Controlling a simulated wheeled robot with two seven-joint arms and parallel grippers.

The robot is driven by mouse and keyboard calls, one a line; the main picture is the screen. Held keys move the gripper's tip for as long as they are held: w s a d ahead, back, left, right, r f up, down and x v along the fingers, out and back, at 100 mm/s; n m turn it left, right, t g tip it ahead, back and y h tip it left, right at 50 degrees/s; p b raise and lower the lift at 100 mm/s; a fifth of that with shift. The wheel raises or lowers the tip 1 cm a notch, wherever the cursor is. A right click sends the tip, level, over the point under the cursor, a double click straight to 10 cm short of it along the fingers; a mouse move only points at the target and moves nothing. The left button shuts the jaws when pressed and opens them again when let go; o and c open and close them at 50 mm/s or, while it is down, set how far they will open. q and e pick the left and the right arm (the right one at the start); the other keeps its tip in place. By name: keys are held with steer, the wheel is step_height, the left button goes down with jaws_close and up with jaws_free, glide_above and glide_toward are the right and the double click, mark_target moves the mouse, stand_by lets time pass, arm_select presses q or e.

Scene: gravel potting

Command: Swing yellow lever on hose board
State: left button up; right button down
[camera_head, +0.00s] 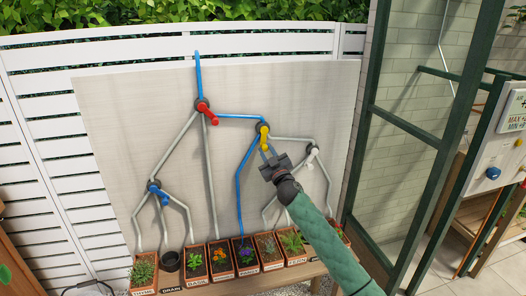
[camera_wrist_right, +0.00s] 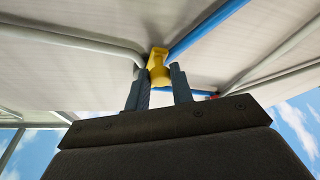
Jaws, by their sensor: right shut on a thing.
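The yellow lever (camera_head: 264,137) sits at a hose junction right of centre on the pale hose board (camera_head: 170,110). It points down in the head view. My right gripper (camera_head: 267,155) reaches up to it from the lower right. In the right wrist view the two fingers (camera_wrist_right: 158,88) are on either side of the yellow lever (camera_wrist_right: 157,64) and shut on its end. Blue hose leads from the top through the red lever (camera_head: 208,111) to the yellow one, then down to the pots. My left gripper is not in view.
A blue lever (camera_head: 158,190) and a white lever (camera_head: 311,150) are on other junctions. Several labelled plant pots (camera_head: 220,258) stand in a row below the board. A green-framed glass door (camera_head: 405,125) stands to the right.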

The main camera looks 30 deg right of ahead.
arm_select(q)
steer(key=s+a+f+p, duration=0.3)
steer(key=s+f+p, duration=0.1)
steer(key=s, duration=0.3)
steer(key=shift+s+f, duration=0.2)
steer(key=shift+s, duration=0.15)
arm_select(e)
steer(key=shift+s+d+r+n+g+y, duration=0.15)
steer(key=shift+d+n+g+y, duration=0.35)
steer(key=shift+n, duration=1.05)
steer(key=shift+s+d+r+n+g+y, duration=0.2)
steer(key=shift+d+n+y, duration=0.55)
steer(key=shift+n, duration=0.75)
steer(key=shift+s+d+r+n+g+y, duration=0.25)
steer(key=shift+d+n+y, duration=0.35)
steer(key=shift+n, duration=0.95)
steer(key=shift+w+f, duration=0.1)
steer(key=shift+w, duration=0.05)
steer(key=c, duration=1.2)
jaws_free()
steer(key=shift+c, duration=0.2)
